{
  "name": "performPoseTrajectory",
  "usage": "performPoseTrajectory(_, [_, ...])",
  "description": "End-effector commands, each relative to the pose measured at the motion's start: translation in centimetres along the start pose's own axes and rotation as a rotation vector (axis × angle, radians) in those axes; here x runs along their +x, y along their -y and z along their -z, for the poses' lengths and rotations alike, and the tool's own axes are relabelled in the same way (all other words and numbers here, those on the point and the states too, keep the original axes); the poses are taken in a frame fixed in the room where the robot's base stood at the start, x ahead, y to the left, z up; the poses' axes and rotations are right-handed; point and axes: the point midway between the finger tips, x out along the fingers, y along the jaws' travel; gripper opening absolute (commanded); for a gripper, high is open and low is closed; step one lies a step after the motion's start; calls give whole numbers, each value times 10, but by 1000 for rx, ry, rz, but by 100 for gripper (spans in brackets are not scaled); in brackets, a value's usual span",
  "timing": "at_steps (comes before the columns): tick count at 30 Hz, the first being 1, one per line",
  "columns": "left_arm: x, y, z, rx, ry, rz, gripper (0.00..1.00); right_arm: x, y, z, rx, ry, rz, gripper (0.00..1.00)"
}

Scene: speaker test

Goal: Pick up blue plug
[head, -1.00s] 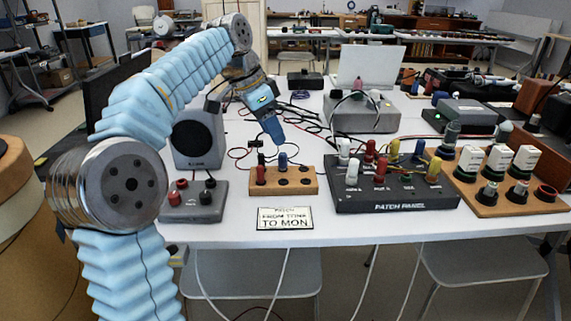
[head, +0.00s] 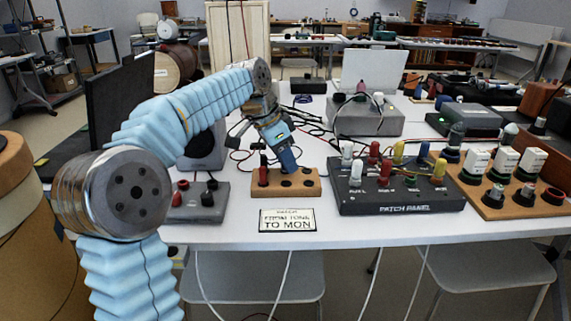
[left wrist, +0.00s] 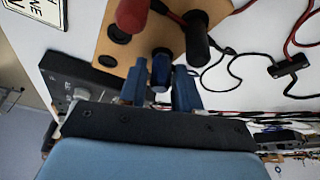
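The blue plug (left wrist: 161,70) stands upright in the wooden block (left wrist: 133,50), between a red plug (left wrist: 131,15) and a black plug (left wrist: 196,35) in the left wrist view. My left gripper (left wrist: 160,78) is open, with one blue finger on each side of the blue plug; a small gap shows at least on the left. In the head view, my left gripper (head: 288,160) is low over the wooden block (head: 312,185) and hides the blue plug. The red plug (head: 263,175) shows just left of it. My right gripper is not in view.
A black patch panel (head: 400,205) with several coloured plugs stands right of the block. A grey box (head: 195,212) with red and black terminals is to the left. A sign (head: 287,220) lies in front. Loose cables run behind the block.

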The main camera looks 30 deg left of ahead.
Motion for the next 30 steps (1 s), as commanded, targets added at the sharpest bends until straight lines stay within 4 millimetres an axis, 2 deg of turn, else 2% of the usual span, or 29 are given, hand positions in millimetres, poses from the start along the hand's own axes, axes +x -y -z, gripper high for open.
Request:
performPoseTrajectory(1, [0, 0, 0, 0, 0, 0, 24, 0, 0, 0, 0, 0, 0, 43])
performPoseTrajectory(6, [0, 0, 0, 0, 0, 0, 0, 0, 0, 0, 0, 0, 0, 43])
performPoseTrajectory(15, [-1, 0, 0, 0, 0, 0, 0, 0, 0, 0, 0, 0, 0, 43])
performPoseTrajectory(20, [-10, 0, 4, 1, -1, 0, 0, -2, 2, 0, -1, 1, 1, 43])
performPoseTrajectory(24, [-32, 0, 14, 2, -3, 2, 0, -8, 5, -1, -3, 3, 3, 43])
performPoseTrajectory(30, [-70, -37, 30, 6, -4, 1, 0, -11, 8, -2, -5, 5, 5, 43])
